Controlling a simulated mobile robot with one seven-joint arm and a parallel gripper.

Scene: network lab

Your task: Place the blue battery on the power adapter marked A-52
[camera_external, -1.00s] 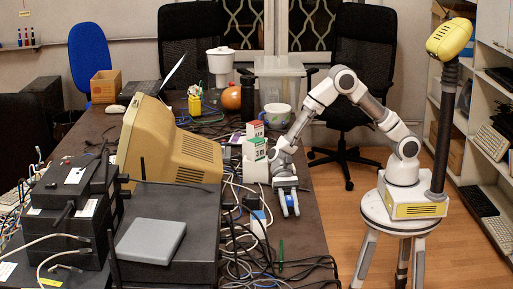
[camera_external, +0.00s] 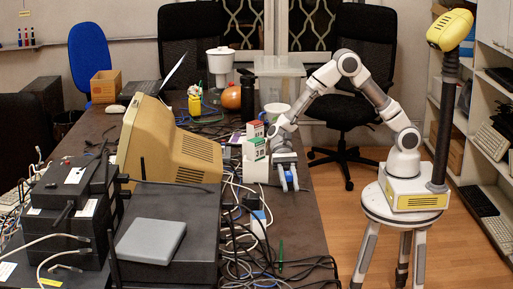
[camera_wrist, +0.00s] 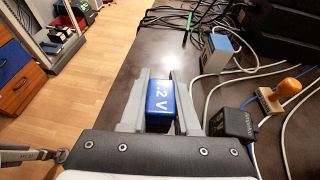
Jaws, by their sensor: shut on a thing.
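The blue battery (camera_wrist: 162,102), with white lettering ending in "2 V", is between the fingers of my gripper (camera_wrist: 163,84) in the wrist view. The gripper is shut on it. In the external view my gripper (camera_external: 290,182) is at the right edge of the table, with a little blue showing at its fingers. A black adapter-like block (camera_wrist: 236,123) with pale lettering lies to the right of the gripper in the wrist view. A blue-and-white box (camera_wrist: 221,54) stands farther off. I cannot read an A-52 mark on either.
The dark table (camera_external: 301,235) has many loose cables. Green-and-red labelled white boxes (camera_external: 254,150) stand left of my gripper. An orange-topped item (camera_wrist: 289,87) lies right in the wrist view. A beige monitor (camera_external: 170,145) is farther left. Wooden floor lies past the table edge.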

